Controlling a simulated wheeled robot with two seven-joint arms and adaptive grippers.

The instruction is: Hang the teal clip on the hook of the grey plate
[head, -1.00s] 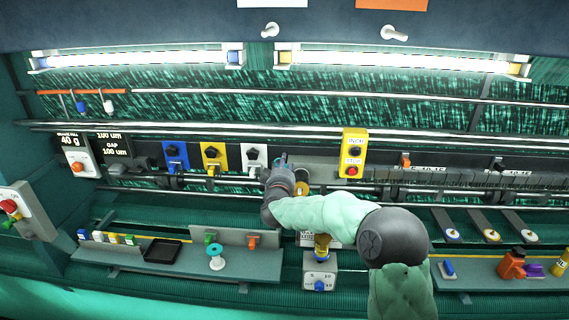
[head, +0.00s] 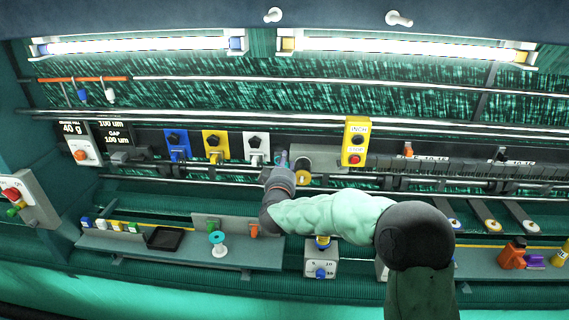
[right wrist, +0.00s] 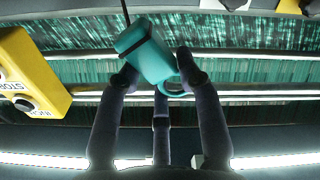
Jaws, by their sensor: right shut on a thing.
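My right gripper (head: 281,166) is in front of the machine's middle, just right of a white knob panel. In the right wrist view its fingers (right wrist: 160,78) are shut on the teal clip (right wrist: 147,52), a block with a dark band and a ring-like loop. The clip hangs clear in the air between the fingertips; in the head view only a small bit of it shows (head: 283,155). A grey upright plate (head: 234,226) stands on the lower left shelf, with a green clip and an orange clip at it. Its hook cannot be made out. My left gripper is out of view.
A yellow button box (head: 355,142) stands right of the gripper. Blue (head: 176,146) and yellow (head: 215,146) knob panels are left of it. A teal spool (head: 218,243) and a black tray (head: 165,238) occupy the lower shelf. Long metal rails (head: 330,116) cross the machine.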

